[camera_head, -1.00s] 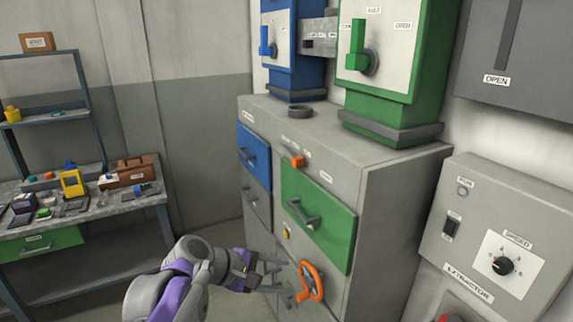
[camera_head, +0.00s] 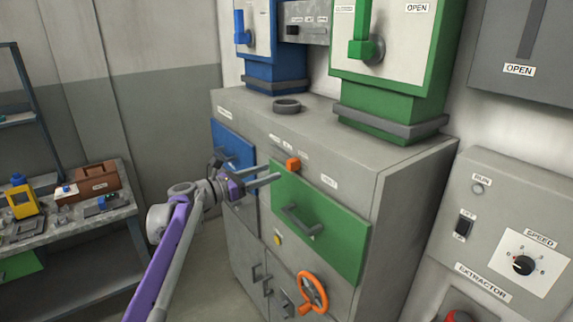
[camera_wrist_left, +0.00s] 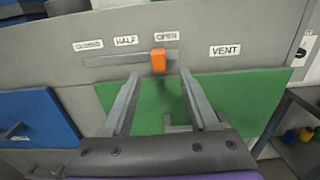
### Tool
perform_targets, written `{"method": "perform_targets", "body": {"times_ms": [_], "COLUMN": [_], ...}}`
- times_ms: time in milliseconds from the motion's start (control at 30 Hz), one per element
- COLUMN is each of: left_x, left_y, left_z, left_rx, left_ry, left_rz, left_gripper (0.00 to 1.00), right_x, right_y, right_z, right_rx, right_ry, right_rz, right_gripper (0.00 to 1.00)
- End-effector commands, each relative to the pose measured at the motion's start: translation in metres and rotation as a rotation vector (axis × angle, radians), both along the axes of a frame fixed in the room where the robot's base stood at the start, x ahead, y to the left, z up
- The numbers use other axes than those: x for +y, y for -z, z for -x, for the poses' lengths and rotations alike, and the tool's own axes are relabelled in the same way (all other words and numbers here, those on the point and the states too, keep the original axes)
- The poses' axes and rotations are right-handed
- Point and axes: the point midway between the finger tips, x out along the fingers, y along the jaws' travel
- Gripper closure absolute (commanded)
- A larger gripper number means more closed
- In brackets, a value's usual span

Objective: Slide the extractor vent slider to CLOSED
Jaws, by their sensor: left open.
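The orange vent slider (camera_head: 293,164) sits in a slot on the upper front of the grey cabinet. In the left wrist view the slider knob (camera_wrist_left: 158,60) stands below the OPEN label (camera_wrist_left: 166,36), at the right end of its slot. HALF (camera_wrist_left: 126,41) and CLOSED (camera_wrist_left: 88,46) labels are to its left, and a VENT label (camera_wrist_left: 225,51) to its right. My left gripper (camera_head: 268,170) is open and empty in front of the cabinet. In the wrist view its fingers (camera_wrist_left: 160,73) point toward the knob, one to each side and lower. Contact is not visible. My right gripper is not in view.
A green drawer (camera_head: 318,222) with a handle is just below the slider, and a blue drawer (camera_head: 233,156) is to its left. An orange handwheel (camera_head: 312,292) is lower on the cabinet. A ring (camera_head: 287,105) lies on the cabinet top. A workbench (camera_head: 75,228) stands at left.

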Motion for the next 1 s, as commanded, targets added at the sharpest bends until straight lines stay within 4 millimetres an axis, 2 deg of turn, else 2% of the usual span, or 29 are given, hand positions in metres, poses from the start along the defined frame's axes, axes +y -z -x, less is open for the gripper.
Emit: {"method": "perform_targets", "body": {"times_ms": [200,400,800,1000], "left_x": [-0.036,-0.056,-0.062,-0.061], "left_y": [-0.003,-0.002,0.000,0.000], "left_z": [-0.026,-0.040,-0.045,-0.045], "left_rx": [-0.003,-0.002,-0.002,-0.002], "left_ry": [0.003,0.001,0.000,0.000], "left_rz": [-0.001,-0.002,-0.003,-0.003], "left_gripper": [0.40,0.40,0.40,0.76], "right_x": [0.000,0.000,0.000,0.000], "right_y": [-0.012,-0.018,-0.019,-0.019], "right_z": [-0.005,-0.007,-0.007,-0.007], "right_rx": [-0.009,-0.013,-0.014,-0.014], "right_ry": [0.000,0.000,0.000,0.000], "right_rz": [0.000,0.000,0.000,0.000], "right_gripper": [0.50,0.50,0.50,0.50]}}
